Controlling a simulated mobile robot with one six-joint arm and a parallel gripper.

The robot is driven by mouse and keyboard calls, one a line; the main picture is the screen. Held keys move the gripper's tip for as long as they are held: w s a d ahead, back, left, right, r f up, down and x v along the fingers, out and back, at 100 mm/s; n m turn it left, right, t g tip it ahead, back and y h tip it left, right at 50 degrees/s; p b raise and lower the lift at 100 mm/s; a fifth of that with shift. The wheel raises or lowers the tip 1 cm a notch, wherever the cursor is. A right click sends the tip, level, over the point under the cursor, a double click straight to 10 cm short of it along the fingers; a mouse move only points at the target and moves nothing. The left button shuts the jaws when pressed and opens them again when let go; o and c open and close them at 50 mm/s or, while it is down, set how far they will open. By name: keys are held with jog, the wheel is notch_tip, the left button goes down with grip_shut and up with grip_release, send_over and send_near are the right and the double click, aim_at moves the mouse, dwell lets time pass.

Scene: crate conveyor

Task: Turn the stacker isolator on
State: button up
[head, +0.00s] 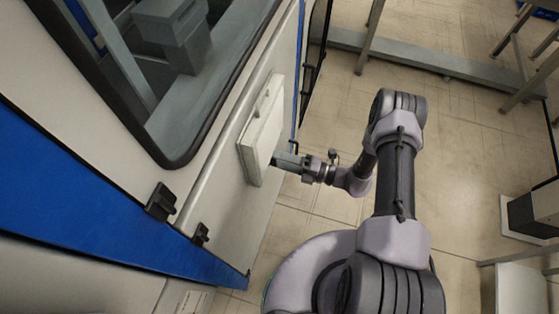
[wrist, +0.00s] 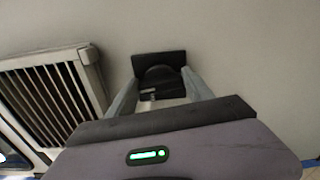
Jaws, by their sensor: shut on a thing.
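The isolator (wrist: 158,58) shows in the wrist view as a dark plate with a rounded black knob on a pale machine wall. My gripper (wrist: 162,84) has one grey finger on each side of the knob and is shut on it. A small light label shows below the knob, partly between the fingers. In the head view my gripper (head: 277,160) reaches left to the machine's side, by a pale raised panel. The isolator itself is hidden there, and I cannot tell its switch position.
A slatted vent (wrist: 52,92) is left of the isolator in the wrist view. The machine (head: 226,130) has a large window and blue trim. Tiled floor (head: 320,95) lies open to the right, with metal frame legs (head: 370,38) farther back.

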jog(key=shift+m, duration=0.7)
jog(key=o, duration=1.4)
jog(key=shift+c, duration=0.2)
jog(key=p+v, duration=0.2)
jog(key=v, duration=1.5)
jog(key=shift+d, duration=0.15)
jog(key=shift+s, duration=0.1)
